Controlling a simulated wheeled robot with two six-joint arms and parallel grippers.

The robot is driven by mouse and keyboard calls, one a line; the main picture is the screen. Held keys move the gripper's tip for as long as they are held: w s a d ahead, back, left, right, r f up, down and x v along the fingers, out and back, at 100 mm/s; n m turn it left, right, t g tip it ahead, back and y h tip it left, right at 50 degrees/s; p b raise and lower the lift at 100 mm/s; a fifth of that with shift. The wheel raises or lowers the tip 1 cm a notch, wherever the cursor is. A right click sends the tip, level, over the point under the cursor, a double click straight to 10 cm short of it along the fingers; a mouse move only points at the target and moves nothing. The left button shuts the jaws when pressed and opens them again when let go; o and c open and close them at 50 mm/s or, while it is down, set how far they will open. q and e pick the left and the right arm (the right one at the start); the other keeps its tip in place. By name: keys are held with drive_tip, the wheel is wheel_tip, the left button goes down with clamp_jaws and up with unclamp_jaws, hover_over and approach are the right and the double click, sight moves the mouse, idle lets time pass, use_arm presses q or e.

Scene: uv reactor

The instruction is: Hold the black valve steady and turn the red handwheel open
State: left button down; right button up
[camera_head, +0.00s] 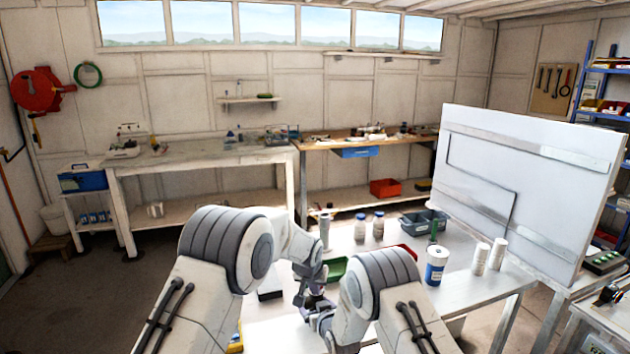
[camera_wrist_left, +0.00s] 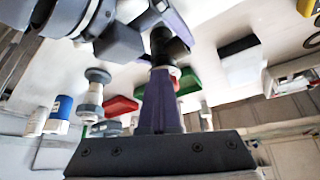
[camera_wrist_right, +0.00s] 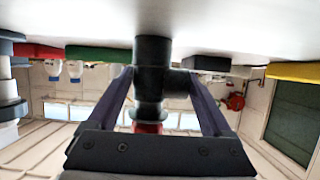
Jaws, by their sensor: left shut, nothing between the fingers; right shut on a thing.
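The black valve (camera_wrist_right: 152,75) stands between my right gripper's fingers (camera_wrist_right: 155,72) in the right wrist view, which shows the room upside down. My right gripper is shut on its body. The red handwheel (camera_wrist_right: 148,127) shows at the valve's end toward the camera, partly hidden by the gripper base. In the left wrist view the black valve (camera_wrist_left: 163,42) and a bit of the red handwheel (camera_wrist_left: 174,72) show beyond my left gripper (camera_wrist_left: 159,72). Its fingers are together and empty, overlapping the handwheel in the picture. I cannot tell whether they touch it. In the head view my arms mostly hide the valve.
The white worktable (camera_head: 470,292) carries a green tray (camera_head: 336,268), a blue-grey bin (camera_head: 423,221), a blue-and-white canister (camera_head: 436,265) and white cylinders (camera_head: 481,258). A large white panel (camera_head: 530,190) stands at the right. My two arms are close together over the table's front.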

use_arm(q)
drive_tip(key=shift+d+r, duration=0.1)
drive_tip(key=shift+d, duration=0.1)
idle(0.3)
drive_tip(key=shift+s+r, duration=0.2)
drive_tip(key=shift+r, duration=1.3)
drive_tip(key=shift+s+r, duration=0.15)
drive_tip(key=shift+r, duration=1.3)
drive_tip(key=shift+a, duration=0.1)
drive_tip(key=shift+w+a+f, duration=0.1)
drive_tip(key=shift+a+f, duration=0.15)
drive_tip(key=shift+f, duration=0.75)
drive_tip(key=shift+s+a+f, duration=0.1)
drive_tip(key=shift+a+f, duration=0.1)
drive_tip(key=shift+f, duration=0.85)
drive_tip(key=shift+w+a+f, duration=0.1)
drive_tip(key=shift+a+f, duration=0.15)
drive_tip(key=shift+f, duration=0.75)
drive_tip(key=shift+w+d, duration=0.15)
drive_tip(key=shift+w, duration=0.2)
drive_tip(key=shift+d+r, duration=0.1)
drive_tip(key=shift+d, duration=0.3)
